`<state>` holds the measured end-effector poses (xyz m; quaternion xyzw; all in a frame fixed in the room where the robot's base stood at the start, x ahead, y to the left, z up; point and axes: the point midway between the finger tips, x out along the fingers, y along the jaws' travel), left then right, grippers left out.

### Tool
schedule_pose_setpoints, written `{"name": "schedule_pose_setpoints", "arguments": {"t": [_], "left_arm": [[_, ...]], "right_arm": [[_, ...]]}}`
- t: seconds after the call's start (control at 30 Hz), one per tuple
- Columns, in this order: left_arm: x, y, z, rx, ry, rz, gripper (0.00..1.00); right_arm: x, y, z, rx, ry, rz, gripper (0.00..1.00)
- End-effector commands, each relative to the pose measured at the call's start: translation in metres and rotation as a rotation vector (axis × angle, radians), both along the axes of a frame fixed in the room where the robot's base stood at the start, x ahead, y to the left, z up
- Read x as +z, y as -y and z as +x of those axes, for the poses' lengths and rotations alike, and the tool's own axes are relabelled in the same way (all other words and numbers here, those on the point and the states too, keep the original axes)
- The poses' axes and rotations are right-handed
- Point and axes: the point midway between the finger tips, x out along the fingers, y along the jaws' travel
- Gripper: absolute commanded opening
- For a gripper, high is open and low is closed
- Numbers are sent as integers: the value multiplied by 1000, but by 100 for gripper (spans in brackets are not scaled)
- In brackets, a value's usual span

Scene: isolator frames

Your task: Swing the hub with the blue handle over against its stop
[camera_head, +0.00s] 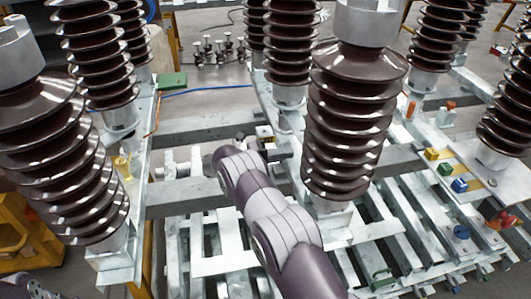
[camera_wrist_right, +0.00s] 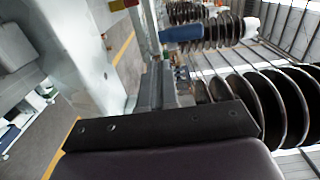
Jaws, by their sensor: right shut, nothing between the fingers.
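The blue handle (camera_wrist_right: 181,33) shows near the top of the right wrist view as a short blue bar lying roughly crosswise. My right gripper (camera_wrist_right: 160,68) is shut and empty. In that view its fingertips point towards the handle and lie just below it; I cannot tell whether they touch. In the head view my right gripper (camera_head: 280,150) is past the end of my purple arm, left of the large central insulator. I cannot make out the handle there, nor tell the hub and its stop apart from the metalwork.
Ribbed brown insulators stand close on both sides, the central one (camera_head: 345,120) just right of my right arm. Pale steel beams (camera_head: 190,190) cross below. Yellow (camera_head: 432,154), green (camera_head: 445,168) and blue (camera_head: 460,186) blocks sit at the right. An orange stand (camera_head: 25,225) is at lower left.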

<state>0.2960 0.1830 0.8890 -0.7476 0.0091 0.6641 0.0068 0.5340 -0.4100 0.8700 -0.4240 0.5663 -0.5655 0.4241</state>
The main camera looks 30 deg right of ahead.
Motion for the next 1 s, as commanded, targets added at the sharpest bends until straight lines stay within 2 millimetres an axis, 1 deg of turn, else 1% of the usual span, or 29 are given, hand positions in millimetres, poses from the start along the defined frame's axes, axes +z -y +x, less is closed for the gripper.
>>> {"name": "schedule_pose_setpoints", "arguments": {"t": [0.03, 0.1, 0.23, 0.37, 0.6, 0.7, 0.77, 0.8, 0.87, 0.93, 1.0], "left_arm": [[4, 0, 0, 0, 0, 0, 48], [6, 0, 0, 0, 0, 0, 48], [8, 0, 0, 0, 0, 0, 48], [8, 0, 0, 1, 0, 0, 48], [8, 0, 0, 1, 0, 0, 48], [14, 0, 0, 1, 0, 0, 48], [23, 0, 0, 1, 0, 0, 48], [32, 0, 0, 1, 0, 0, 48], [41, 0, 0, 1, 0, 0, 48], [45, 0, 0, 1, 1, 0, 48], [40, 0, 0, 1, 1, 0, 48]], "right_arm": [[3, 8, -3, -2, 0, -1, 0], [2, 18, -5, -1, 0, 0, 0], [1, 29, -8, 0, 1, -1, 0], [0, 33, -9, 2, 1, -1, 0], [0, 33, -9, 2, 1, -1, 0], [3, 37, -11, 15, -1, -3, 0], [8, 46, -15, 46, -3, -7, 0], [11, 54, -19, 78, -3, -8, 0], [11, 68, -26, 137, -5, -6, 0], [8, 85, -31, 207, -3, -5, 0], [1, 100, -35, 254, 0, -1, 0]]}}
